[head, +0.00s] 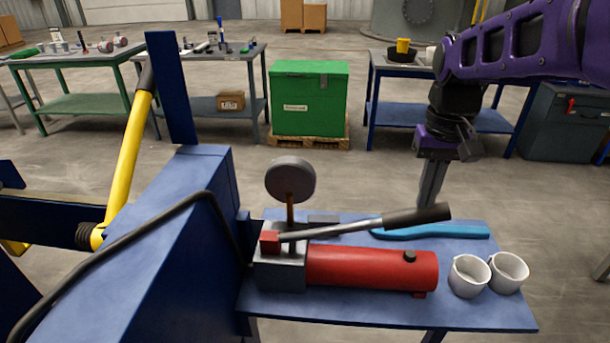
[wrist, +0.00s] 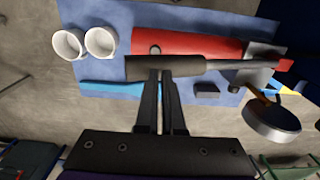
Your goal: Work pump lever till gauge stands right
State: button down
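The pump is a red cylinder (head: 370,268) on a grey block at the table's front. Its lever (head: 345,229) pivots at a red block on the left and slopes slightly up to the right. The lever's dark handle (head: 418,216) also shows in the wrist view (wrist: 185,66). The round gauge (head: 290,179) stands above the block; its dial and needle cannot be read. My gripper (head: 428,207) points down at the far side of the handle. Its fingers (wrist: 161,73) look shut, a thin slit between them, and overlap the handle's edge; contact is unclear.
Two white mugs (head: 469,276) stand right of the pump. A blue tool (head: 430,231) lies behind the handle on the blue tabletop (head: 380,308). The blue press frame (head: 150,260) with a black hose blocks the left.

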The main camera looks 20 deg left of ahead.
notch_tip(320, 180, down, 8)
jog(key=b, duration=0.4)
notch_tip(320, 180, up, 8)
jog(key=p, duration=0.6)
jog(key=shift+a+p, duration=0.1)
jog(key=shift+p, duration=0.25)
jog(key=shift+a+r+b, duration=0.15)
jog(key=shift+r+b, duration=0.15)
jog(key=shift+r, duration=0.75)
jog(key=shift+f, duration=0.1)
jog(key=f, duration=0.1)
jog(key=f+b, duration=0.2)
jog(key=shift+d+f, duration=0.15)
jog(key=shift+d, duration=0.1)
jog(key=r+p, duration=0.2)
jog(key=r, duration=0.1)
jog(key=shift+s+a+r, duration=0.1)
jog(key=shift+a+r, duration=0.1)
jog(key=shift+a, duration=0.15)
jog(key=shift+f, duration=0.1)
notch_tip(320, 180, up, 18)
jog(key=shift+f, duration=0.2)
